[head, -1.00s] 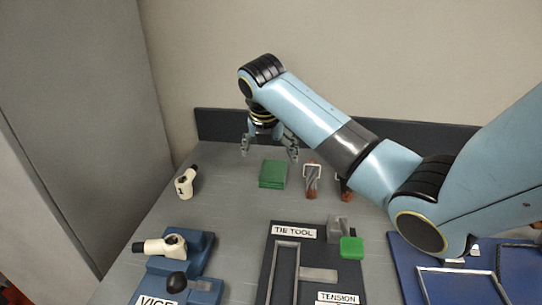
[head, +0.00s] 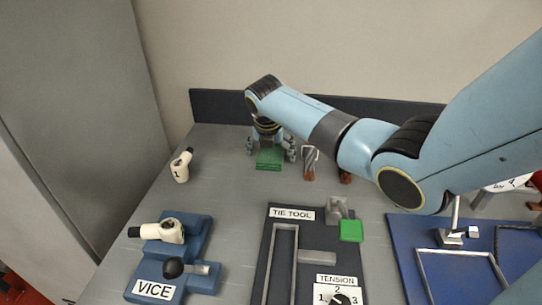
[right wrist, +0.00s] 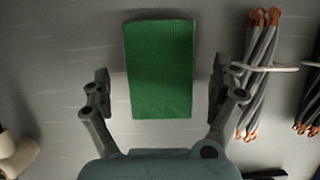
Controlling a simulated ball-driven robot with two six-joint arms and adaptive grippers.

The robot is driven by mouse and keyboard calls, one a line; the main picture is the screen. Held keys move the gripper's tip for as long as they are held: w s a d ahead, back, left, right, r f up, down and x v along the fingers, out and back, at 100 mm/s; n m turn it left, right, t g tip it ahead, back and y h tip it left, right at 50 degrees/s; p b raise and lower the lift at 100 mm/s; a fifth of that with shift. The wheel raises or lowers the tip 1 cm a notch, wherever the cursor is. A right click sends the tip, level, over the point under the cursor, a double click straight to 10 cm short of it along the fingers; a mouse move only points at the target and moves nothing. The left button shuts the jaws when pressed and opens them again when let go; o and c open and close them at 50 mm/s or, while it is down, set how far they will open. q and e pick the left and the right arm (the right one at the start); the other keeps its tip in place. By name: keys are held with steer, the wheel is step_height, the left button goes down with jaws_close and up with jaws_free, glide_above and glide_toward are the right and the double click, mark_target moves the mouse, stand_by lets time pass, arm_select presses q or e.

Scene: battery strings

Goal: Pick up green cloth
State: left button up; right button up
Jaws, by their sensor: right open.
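The green cloth (head: 268,160) is a folded rectangular block lying on the grey bench near its back edge. It also shows in the right wrist view (right wrist: 160,70), lying between and beyond the finger lines. My right gripper (head: 270,153) is over the cloth, pointing down, with one finger on each side of it. In the right wrist view the right gripper (right wrist: 160,95) is open and empty, with gaps between its fingers and the cloth edges. My left gripper is not in view.
Bundled grey cables with copper ends (head: 310,163) lie close to the right of the cloth. A cream fitting (head: 180,166) stands to the left. The blue vice (head: 193,233), the tie tool board (head: 290,213) and a blue tray (head: 420,235) are nearer. Bare bench lies in between.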

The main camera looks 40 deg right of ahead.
mark_target(271, 154)
steer(key=c, duration=1.3)
steer(key=shift+r, duration=0.1)
steer(key=r, duration=0.4)
steer(key=shift+s+a+r, duration=0.15)
steer(key=shift+s, duration=0.1)
steer(key=s+a+r, duration=0.1)
steer(key=s+r, duration=0.1)
steer(key=s, duration=0.1)
steer(key=s+a+r, duration=0.2)
steer(key=s, duration=0.1)
steer(key=s+a+r, duration=0.2)
steer(key=s, duration=0.1)
steer(key=shift+s+a+r, duration=0.2)
steer(key=shift+s+r, duration=0.1)
steer(key=shift+s, duration=0.1)
steer(key=o, duration=0.5)
steer(key=c, duration=0.3)
steer(key=shift+w, duration=0.1)
steer(key=shift+c, duration=0.2)
